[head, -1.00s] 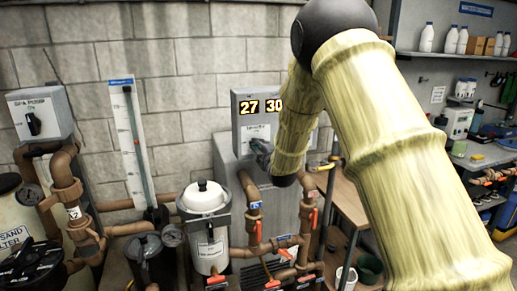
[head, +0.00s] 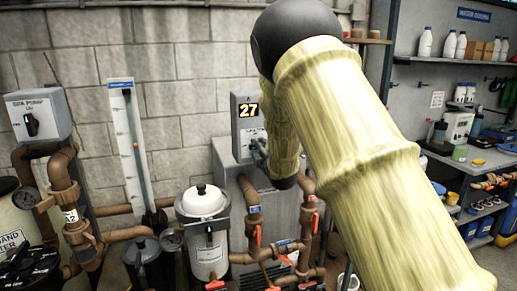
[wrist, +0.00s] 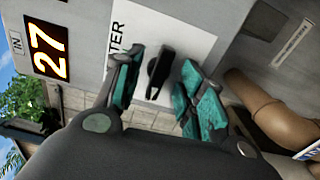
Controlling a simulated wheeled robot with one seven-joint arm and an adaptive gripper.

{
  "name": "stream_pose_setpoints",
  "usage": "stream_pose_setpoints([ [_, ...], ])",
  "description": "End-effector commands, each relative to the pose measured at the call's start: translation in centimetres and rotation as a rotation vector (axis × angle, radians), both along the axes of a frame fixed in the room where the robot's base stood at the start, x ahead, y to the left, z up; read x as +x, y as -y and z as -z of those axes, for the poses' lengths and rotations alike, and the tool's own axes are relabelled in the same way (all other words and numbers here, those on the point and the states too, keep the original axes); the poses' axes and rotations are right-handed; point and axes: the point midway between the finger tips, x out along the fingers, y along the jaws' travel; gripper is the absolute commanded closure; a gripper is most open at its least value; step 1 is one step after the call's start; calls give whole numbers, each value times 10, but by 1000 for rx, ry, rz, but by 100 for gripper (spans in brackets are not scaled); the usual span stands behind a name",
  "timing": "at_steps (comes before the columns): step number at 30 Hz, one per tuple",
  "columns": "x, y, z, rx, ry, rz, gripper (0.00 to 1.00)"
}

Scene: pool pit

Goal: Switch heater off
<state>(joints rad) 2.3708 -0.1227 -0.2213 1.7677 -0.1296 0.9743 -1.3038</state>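The heater control box (head: 243,110) is on the grey heater body, with an orange "27" display. In the wrist view, the box's white label (wrist: 183,35) shows the letters "TER", and a black rotary knob (wrist: 160,72) sits on it. My gripper (wrist: 163,88) is open, with one teal-padded finger on each side of the knob. Gaps show between the knob and both fingers; I cannot tell how deep the fingers reach around it.
Brown pipes (head: 256,205) with orange valve handles and a white-lidded canister (head: 203,203) stand below and left of the gripper. A spa pump box (head: 38,115) is on the far left. A shelf with white bottles (head: 450,42) stands at the right.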

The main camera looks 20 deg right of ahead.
Motion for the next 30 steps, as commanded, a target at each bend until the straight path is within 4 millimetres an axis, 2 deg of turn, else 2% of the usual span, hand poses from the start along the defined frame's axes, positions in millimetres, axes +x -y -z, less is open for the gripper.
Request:
stream_pose_setpoints([
  [9,-3,0,0,0,0,0,61],
  [24,-55,1,1,0,0,0,61],
  [30,-69,2,0,1,1,-1,61],
])
